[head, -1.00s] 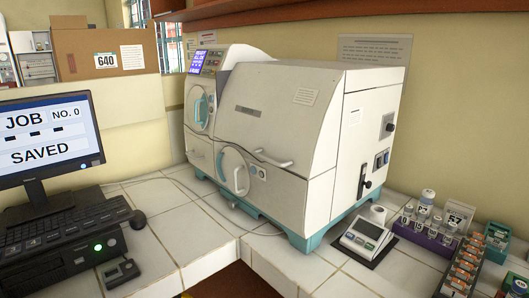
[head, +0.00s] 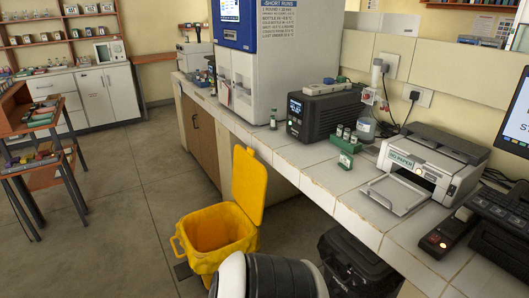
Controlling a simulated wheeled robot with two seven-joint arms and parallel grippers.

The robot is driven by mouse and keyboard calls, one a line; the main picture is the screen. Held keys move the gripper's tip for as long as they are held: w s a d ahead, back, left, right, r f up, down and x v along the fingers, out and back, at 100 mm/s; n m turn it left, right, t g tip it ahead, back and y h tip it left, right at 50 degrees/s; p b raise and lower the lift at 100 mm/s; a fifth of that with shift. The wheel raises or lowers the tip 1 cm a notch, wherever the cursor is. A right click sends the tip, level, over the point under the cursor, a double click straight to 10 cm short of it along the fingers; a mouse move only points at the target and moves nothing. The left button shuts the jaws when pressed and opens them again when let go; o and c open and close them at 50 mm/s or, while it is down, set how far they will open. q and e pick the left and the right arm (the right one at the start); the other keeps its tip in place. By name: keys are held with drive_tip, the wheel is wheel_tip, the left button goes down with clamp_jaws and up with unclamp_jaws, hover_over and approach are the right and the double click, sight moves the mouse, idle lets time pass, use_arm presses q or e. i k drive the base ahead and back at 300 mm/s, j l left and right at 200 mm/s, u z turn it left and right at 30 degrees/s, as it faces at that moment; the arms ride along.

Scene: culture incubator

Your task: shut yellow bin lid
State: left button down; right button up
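The yellow bin (head: 215,262) stands on the floor beside the bench, low in the middle of the head view. Its yellow lid (head: 249,184) is open and stands up steeply at the bin's right side. The bin's mouth is uncovered and its inside looks empty as far as I can see. A white and black rounded part, which looks like one of my arm links, shows at the bottom edge just in front of the bin and hides a little of it. No fingers of either gripper show.
The tiled bench (head: 320,165) runs along the right, with a printer (head: 430,165) and a dark box device (head: 322,115). A black bin (head: 350,268) stands under it. A wooden rack (head: 40,140) stands at the left. The floor left of the yellow bin is clear.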

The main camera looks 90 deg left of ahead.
sight(250, 177)
drive_tip(key=u, duration=3.1)
